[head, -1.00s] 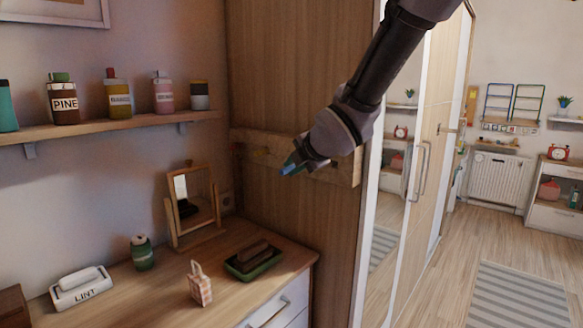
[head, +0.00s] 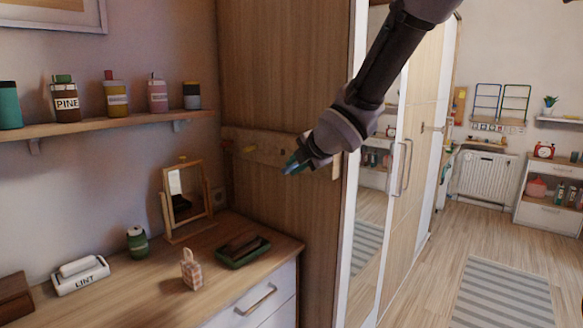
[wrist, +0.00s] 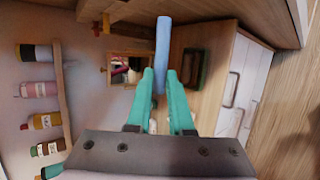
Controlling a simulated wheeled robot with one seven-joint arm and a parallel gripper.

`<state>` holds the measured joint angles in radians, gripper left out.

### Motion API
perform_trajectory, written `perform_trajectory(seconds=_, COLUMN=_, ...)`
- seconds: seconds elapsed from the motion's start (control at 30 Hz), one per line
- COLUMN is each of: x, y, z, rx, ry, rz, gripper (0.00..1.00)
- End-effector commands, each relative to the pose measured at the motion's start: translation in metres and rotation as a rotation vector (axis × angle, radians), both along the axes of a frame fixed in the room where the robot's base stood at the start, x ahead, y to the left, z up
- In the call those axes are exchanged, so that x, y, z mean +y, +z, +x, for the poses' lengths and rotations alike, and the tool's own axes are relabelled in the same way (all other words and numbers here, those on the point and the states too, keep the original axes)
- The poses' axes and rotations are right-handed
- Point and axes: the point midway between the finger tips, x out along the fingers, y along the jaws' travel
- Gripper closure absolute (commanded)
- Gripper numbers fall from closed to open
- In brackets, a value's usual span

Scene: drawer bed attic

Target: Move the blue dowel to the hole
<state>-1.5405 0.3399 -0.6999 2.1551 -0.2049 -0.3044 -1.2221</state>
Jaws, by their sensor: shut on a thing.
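The blue dowel (wrist: 162,55) is held between the teal fingers of my gripper (wrist: 160,85) in the wrist view, with much of its length sticking out beyond the fingertips. In the head view my gripper (head: 296,165) is in front of the wooden side panel of the wardrobe, with a small blue end of the dowel (head: 288,169) showing. My gripper covers part of the rail. I cannot make out the hole.
Below stands a dresser (head: 120,297) with a mirror (head: 186,200), a green tray (head: 243,252), a checked holder (head: 191,269) and a lint box (head: 80,275). A shelf (head: 100,130) with several bottles is on the left wall. The floor at right is open.

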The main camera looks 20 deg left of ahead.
Motion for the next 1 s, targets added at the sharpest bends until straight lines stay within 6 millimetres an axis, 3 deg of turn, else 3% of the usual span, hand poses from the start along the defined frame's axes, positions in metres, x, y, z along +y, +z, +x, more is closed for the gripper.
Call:
perform_trajectory(seconds=0.4, x=-0.014, y=0.0, z=0.034, rx=-0.001, ry=-0.001, rz=0.001, gripper=1.0)
perform_trajectory(seconds=1.0, x=-0.016, y=0.0, z=0.039, rx=-0.001, ry=0.002, rz=0.0, gripper=1.0)
